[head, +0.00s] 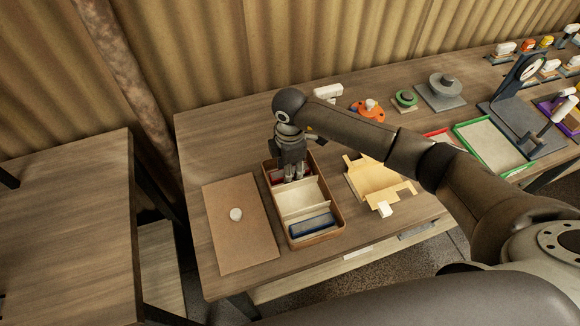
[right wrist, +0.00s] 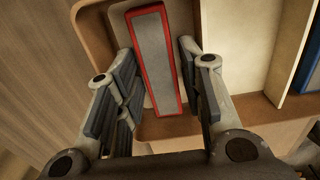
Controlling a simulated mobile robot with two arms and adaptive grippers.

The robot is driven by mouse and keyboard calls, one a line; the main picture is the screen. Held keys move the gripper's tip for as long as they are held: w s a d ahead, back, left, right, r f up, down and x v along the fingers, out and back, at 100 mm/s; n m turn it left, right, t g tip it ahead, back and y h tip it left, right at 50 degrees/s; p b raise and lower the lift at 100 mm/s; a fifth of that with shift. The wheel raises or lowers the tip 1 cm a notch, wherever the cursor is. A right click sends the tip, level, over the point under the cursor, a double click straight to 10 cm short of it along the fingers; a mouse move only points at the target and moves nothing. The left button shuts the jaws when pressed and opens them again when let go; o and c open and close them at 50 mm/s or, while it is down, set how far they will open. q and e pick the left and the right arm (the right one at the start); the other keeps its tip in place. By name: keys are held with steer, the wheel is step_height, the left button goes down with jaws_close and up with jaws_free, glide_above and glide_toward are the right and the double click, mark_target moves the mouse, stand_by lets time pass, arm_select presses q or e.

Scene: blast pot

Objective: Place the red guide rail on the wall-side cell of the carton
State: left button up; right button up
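The carton (head: 318,238) is a brown open box with dividers, standing on the table in the head view. The red guide rail (right wrist: 153,60), a grey strip with red edges, lies in its wall-side cell, close to the carton's wall (right wrist: 92,25). In the head view a little of its red (head: 277,174) shows beside the fingers. My right gripper (head: 293,176) points down into that cell. In the right wrist view its fingers (right wrist: 158,75) are spread on both sides of the rail, with small gaps visible. My left gripper is out of view.
A blue-edged piece (head: 312,224) lies in the carton's near cell; the middle cell looks empty. A brown board (head: 238,245) with a white knob is at left. A cream fixture (head: 372,182) stands at right. Orange and green parts (head: 405,97) are behind my arm.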

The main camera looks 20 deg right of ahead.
steer(key=shift+r, duration=0.1)
steer(key=shift+r, duration=0.25)
step_height(320, 180, up, 12)
steer(key=b, duration=0.3)
steer(key=shift+f, duration=0.15)
steer(key=shift+f, duration=0.1)
